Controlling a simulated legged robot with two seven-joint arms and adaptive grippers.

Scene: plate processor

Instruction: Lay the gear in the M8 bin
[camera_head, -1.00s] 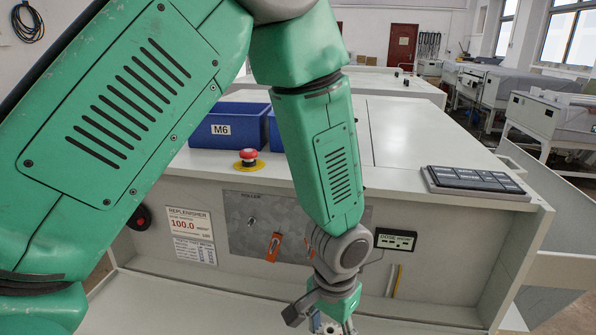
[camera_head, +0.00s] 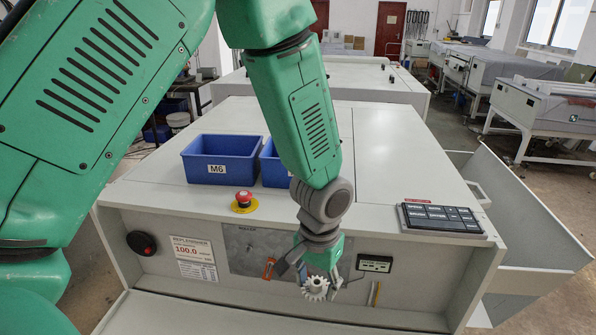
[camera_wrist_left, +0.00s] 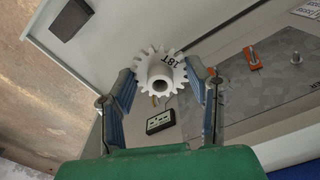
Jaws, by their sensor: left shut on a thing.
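The gear (camera_head: 315,289) is pale grey and toothed, with a round hub, and hangs in front of the machine's front panel. My left gripper (camera_head: 312,279) is shut on it. In the left wrist view the gear (camera_wrist_left: 150,72), marked "18T", sits between the two fingertips, hub towards the camera. A blue bin labelled M6 (camera_head: 216,170) stands on the machine top. A second blue bin (camera_head: 272,172) stands to its right, partly hidden behind my left arm. Its label cannot be read, so I cannot tell whether it is the M8 bin. My right gripper is not in view.
A red emergency button (camera_head: 243,199) stands in front of the bins. A dark keypad (camera_head: 440,217) lies at the right of the machine top (camera_head: 400,160). An orange-handled switch (camera_head: 268,268) and a small display (camera_head: 374,263) are on the front panel. The top's right half is mostly clear.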

